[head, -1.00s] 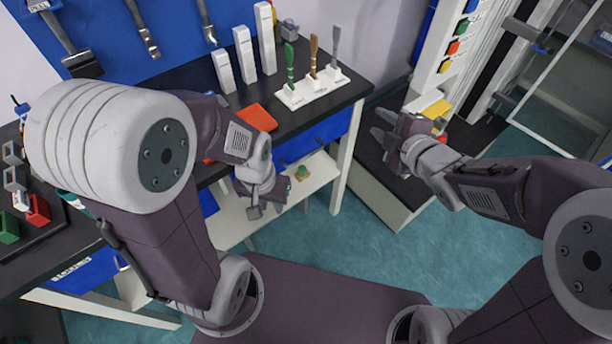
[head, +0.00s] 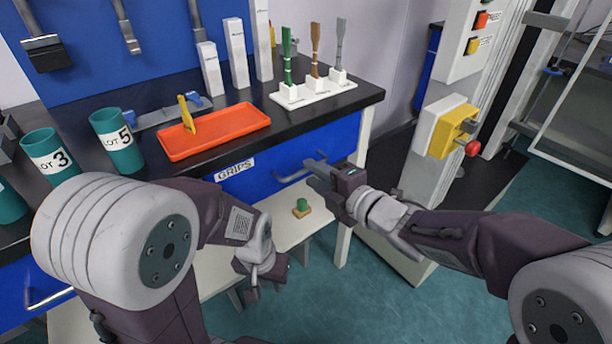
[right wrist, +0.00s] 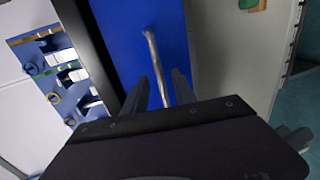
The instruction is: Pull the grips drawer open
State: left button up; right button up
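The grips drawer (head: 330,142) is the blue front under the black bench top, marked by a GRIPS label (head: 234,169); it looks shut. Its metal bar handle (head: 297,171) sticks out from the front. My right gripper (head: 316,174) is at the right end of this handle. In the right wrist view, the handle (right wrist: 155,62) runs between the two parted fingers of the right gripper (right wrist: 160,90), with gaps on both sides. My left gripper (head: 264,284) hangs low in front of the bench, fingers apart and empty.
On the bench are an orange tray (head: 215,131) with a yellow piece, green LOT cups (head: 118,142), and a white brush stand (head: 314,92). A lower shelf (head: 290,232) holds a small green-topped block (head: 302,207). A machine with a yellow switch box (head: 450,130) stands right.

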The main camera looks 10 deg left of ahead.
aim_at(306, 170)
jog(key=x, duration=0.3)
jog(key=shift+w+a+f+b, duration=0.1)
jog(key=shift+w+a+b, duration=0.05)
jog(key=shift+b, duration=0.15)
grip_shut()
dwell(1.2)
